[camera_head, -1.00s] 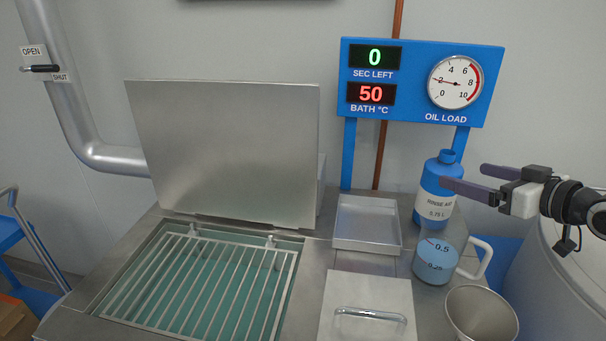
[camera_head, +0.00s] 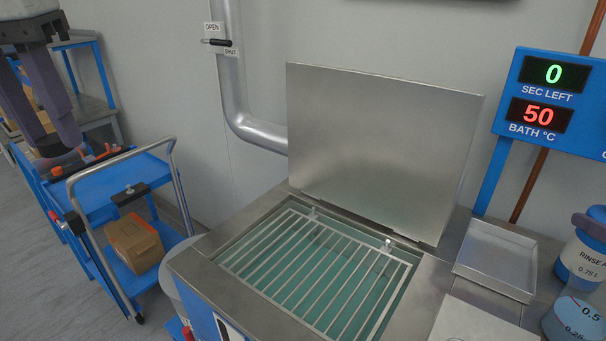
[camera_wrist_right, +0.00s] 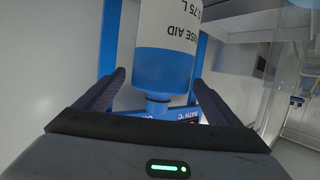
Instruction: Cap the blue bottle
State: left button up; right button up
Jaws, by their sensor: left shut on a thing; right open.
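The blue bottle (camera_head: 578,268) with a white "RINSE AID" label stands at the right edge of the head view, cut off by the frame. It also shows upside down in the right wrist view (camera_wrist_right: 163,68), with its narrow blue neck. My right gripper (camera_wrist_right: 158,88) is open, its fingers on either side of the bottle's shoulder and neck, with gaps. One dark finger crosses the bottle's upper part in the head view. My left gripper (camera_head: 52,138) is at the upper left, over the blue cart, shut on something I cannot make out. No cap is clearly visible.
The blue cart (camera_head: 128,172) holds a cardboard box (camera_head: 134,243) on its lower shelf. The bath's raised lid (camera_head: 385,150) and grate (camera_head: 318,270) fill the middle. A metal tray (camera_head: 497,262) and a measuring jug (camera_head: 575,318) are near the bottle.

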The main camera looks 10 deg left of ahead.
pick_arm(q)
jog(key=shift+f+b, duration=0.45)
jog(key=shift+b, duration=0.05)
pick_arm(e)
jog(key=b+x, duration=0.2)
jog(key=b, duration=0.1)
jog(key=b+x, duration=0.3)
jog(key=b, duration=0.1)
jog(key=shift+f+b, duration=0.3)
jog(key=shift+f, duration=0.1)
pick_arm(q)
notch_tip(320, 180, down, 8)
jog(key=shift+r, duration=0.25)
pick_arm(e)
jog(key=shift+r, duration=0.15)
